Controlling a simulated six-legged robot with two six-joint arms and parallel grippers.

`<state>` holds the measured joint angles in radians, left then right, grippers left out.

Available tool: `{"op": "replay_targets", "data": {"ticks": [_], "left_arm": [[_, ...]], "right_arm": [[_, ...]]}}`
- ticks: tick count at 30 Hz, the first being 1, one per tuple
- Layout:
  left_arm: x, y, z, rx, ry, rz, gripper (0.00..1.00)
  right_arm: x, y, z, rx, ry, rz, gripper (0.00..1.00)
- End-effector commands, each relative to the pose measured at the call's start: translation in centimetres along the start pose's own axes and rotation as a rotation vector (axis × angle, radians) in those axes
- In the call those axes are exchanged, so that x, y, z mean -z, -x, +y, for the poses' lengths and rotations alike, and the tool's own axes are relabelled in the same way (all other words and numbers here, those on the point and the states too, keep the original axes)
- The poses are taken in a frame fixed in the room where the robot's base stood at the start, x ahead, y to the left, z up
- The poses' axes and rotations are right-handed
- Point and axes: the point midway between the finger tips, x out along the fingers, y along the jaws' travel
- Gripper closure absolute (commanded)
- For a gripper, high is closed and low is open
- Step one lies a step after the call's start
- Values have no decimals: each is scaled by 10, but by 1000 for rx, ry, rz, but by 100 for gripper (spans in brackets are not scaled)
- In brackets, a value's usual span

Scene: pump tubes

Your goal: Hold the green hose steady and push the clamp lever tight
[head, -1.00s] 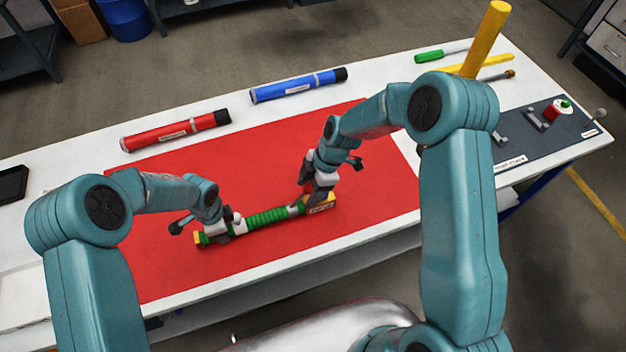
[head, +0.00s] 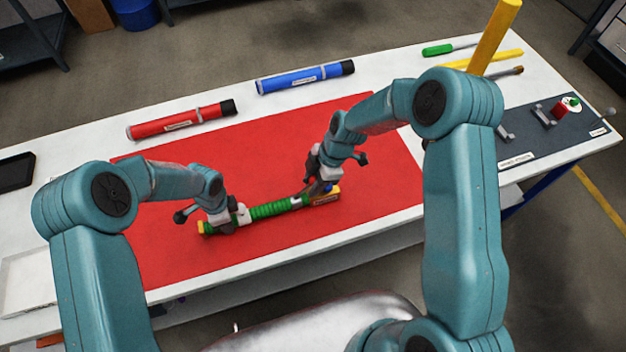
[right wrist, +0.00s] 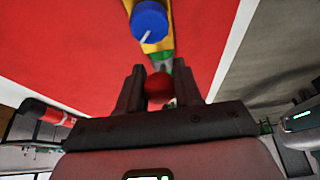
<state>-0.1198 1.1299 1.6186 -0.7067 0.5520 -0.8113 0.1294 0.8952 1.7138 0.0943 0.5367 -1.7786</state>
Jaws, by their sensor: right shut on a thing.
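The green ribbed hose (head: 268,211) lies on the red mat (head: 270,140), with a yellow end piece (head: 204,228) on the left and a yellow labelled block (head: 326,198) on the right. My left gripper (head: 228,218) is at the hose's left part; its fingers overlap the hose and their closure is unclear. My right gripper (head: 312,190) is at the right end of the hose. In the right wrist view its fingers (right wrist: 158,88) are shut on a red round knob (right wrist: 158,87). A blue knob with a white line (right wrist: 149,20) sits on the yellow block beyond.
A red tube (head: 180,121) and a blue tube (head: 305,78) lie behind the mat. A green-handled tool (head: 438,49) and a grey panel (head: 540,125) with fixtures are at the right. A black tray (head: 15,172) is at the far left. The mat's middle is clear.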

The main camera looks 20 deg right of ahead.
Motion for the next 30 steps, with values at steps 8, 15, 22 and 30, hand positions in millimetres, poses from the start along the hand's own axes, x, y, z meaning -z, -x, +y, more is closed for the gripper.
{"op": "replay_targets", "data": {"ticks": [8, 15, 22, 30], "left_arm": [[1, 1, -1, 4, -4, 1, 100], [1, 1, -1, 4, -4, 1, 100], [1, 1, -1, 4, -3, 2, 100], [1, 0, -1, 3, -1, 1, 100]], "right_arm": [[0, -6, -2, 7, 1, 1, 96], [-5, -8, -4, 13, -1, 66, 96], [-3, -5, -4, 14, 1, 64, 96], [0, 3, -3, 12, 1, 64, 96]]}}
